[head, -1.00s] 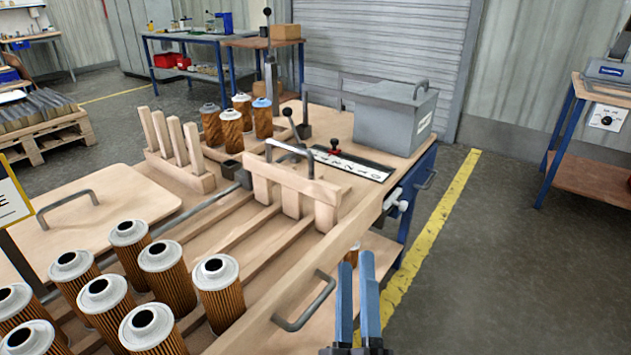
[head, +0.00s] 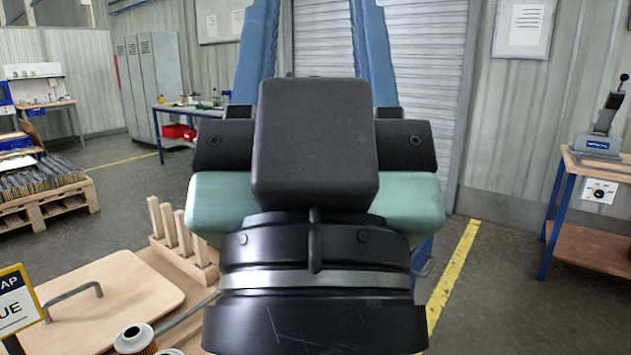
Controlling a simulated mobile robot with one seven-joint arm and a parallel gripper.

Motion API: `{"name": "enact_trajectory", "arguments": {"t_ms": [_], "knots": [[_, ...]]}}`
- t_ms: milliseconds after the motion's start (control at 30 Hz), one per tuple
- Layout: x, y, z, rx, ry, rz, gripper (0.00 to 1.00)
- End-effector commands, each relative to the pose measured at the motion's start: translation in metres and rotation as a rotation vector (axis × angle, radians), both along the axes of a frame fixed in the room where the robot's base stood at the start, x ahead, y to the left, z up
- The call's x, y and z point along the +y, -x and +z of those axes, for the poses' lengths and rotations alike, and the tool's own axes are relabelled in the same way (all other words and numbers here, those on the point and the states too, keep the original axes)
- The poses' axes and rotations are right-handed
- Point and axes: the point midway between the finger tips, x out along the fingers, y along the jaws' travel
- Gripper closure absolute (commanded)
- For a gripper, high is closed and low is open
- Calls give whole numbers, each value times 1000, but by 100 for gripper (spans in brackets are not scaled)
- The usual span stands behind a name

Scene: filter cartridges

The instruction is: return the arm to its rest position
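My gripper (head: 316,20) fills the middle of the head view, close to the camera and pointing up. Its black and green body stands upright, with two blue fingers rising on either side of a wide gap. The fingertips are cut off by the top edge. The gripper is open, and nothing shows between the visible parts of the fingers. The arm hides most of the bench behind it. A filter cartridge (head: 134,340) with a white top shows at the lower left, apart from the gripper.
A wooden post rack (head: 206,272) and a wooden board with a handle (head: 140,287) lie at the left on the bench. A yellow-edged sign (head: 16,305) stands at the far left. A side table (head: 588,210) stands at the right, with open floor before it.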

Motion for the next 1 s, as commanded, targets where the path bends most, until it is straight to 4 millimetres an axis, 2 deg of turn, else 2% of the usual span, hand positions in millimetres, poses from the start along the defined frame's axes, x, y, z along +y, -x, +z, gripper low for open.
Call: {"name": "enact_trajectory", "arguments": {"t_ms": [33, 100, 400, 500, 700, 1000], "knots": [[0, 0, 30, 0, 1, -1, 53], [0, 0, 53, 0, 1, -1, 53], [0, -1, 147, 1, 1, -1, 53], [0, -1, 171, 1, 1, -1, 53], [0, -1, 195, 1, 1, -1, 53], [0, -1, 195, 1, 1, -1, 53]]}}
